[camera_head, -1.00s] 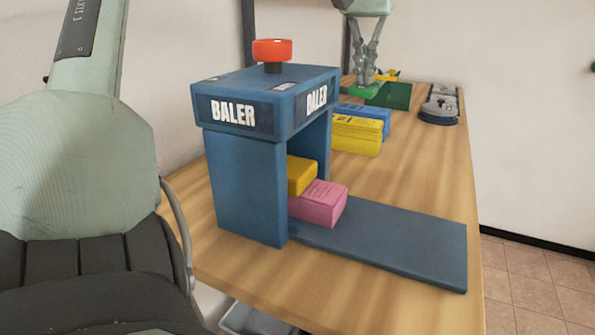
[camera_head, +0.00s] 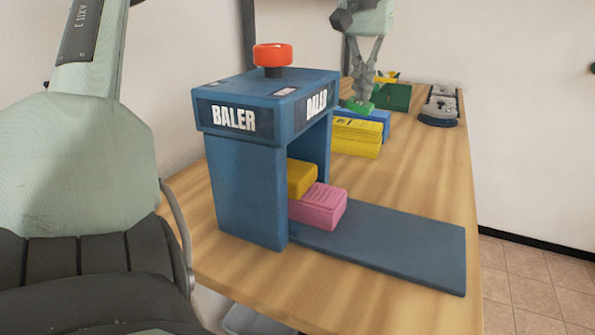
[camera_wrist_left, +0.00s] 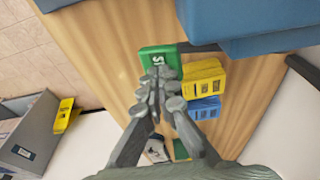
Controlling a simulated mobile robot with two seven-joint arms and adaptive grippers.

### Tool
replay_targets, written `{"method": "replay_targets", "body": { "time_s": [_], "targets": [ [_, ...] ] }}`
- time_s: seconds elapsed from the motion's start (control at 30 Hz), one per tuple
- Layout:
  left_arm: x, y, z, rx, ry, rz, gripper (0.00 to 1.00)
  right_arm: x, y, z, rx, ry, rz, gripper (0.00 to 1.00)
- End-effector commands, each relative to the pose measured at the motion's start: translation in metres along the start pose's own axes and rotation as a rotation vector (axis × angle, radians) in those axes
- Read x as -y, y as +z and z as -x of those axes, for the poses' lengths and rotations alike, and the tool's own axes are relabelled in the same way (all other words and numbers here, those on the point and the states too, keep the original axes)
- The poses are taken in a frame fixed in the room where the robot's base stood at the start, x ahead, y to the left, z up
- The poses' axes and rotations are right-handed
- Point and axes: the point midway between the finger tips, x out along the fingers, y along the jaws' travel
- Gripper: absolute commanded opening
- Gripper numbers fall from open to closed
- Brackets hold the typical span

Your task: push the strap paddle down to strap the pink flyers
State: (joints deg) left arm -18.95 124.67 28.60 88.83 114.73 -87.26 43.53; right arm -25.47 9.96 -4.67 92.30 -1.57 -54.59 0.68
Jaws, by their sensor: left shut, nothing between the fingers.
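The pink flyers (camera_head: 320,206) lie as a block on the blue base plate, under the frame of the blue baler (camera_head: 245,185). A yellow block (camera_head: 301,178) sits against their top, inside the frame. The green strap paddle (camera_head: 357,105) is on the baler's far side; in the left wrist view (camera_wrist_left: 158,58) white letters show, partly hidden by the fingers. My left gripper (camera_head: 363,97) is shut and empty, its fingertips at the paddle and seemingly touching it; they also show in the left wrist view (camera_wrist_left: 158,88). My right gripper is not in view.
A red knob (camera_head: 272,54) tops the baler. Yellow bundles (camera_head: 357,138) and blue bundles (camera_head: 372,119) lie behind it. A green box (camera_head: 396,97) and a grey device (camera_head: 438,106) stand farther back. The wooden table (camera_head: 420,175) is clear on the right.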

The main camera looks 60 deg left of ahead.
Motion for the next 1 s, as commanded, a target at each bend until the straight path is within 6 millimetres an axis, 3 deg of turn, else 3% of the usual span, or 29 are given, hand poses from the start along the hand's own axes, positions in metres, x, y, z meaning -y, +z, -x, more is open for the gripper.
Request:
{"method": "replay_targets", "body": {
  "time_s": [1.0],
  "targets": [
    [0.002, 0.003, -0.014, 0.002, -0.001, 0.0, 0.0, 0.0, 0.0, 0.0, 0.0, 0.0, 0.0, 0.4]
  ]
}}
